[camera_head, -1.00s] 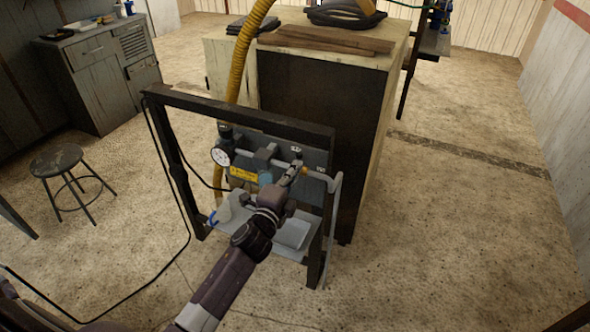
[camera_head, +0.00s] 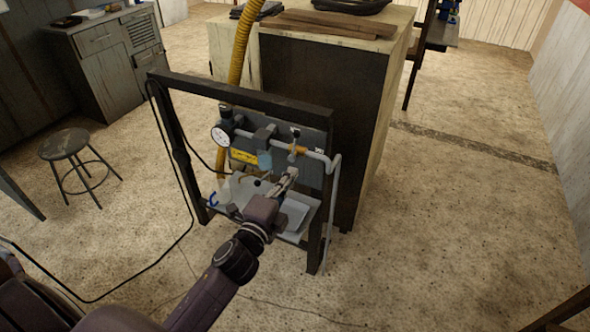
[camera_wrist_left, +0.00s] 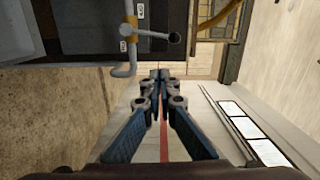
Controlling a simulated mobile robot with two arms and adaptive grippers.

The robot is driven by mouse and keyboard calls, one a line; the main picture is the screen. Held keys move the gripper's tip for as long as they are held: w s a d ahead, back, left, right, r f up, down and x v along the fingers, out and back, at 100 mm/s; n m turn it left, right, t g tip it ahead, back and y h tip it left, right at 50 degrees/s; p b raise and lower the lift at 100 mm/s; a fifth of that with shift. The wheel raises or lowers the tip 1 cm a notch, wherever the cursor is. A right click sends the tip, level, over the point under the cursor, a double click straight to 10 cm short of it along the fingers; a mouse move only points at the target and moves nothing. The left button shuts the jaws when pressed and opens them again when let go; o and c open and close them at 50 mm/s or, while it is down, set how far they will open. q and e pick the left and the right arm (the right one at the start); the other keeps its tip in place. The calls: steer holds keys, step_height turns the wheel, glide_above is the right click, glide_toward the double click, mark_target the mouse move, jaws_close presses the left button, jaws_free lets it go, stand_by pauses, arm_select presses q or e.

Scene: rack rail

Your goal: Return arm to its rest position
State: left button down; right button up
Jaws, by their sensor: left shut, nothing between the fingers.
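My left arm reaches in from the lower left of the head view. Its gripper (camera_head: 289,176) is in front of the black rack frame (camera_head: 330,130), just below the grey pipe. The fingers are together with nothing between them, and the left wrist view shows the closed fingertips (camera_wrist_left: 160,77). The grey pipe (camera_head: 318,157) with a brass-coloured fitting and a lever handle (camera_wrist_left: 174,38) lies beyond the fingers, apart from them. My right gripper does not show.
A round gauge (camera_head: 221,135) and a grey shelf (camera_head: 297,213) are on the rack. A dark-fronted wooden cabinet (camera_head: 320,90) stands behind it. A stool (camera_head: 66,146) stands at left, and a black cable (camera_head: 190,225) hangs beside the rack.

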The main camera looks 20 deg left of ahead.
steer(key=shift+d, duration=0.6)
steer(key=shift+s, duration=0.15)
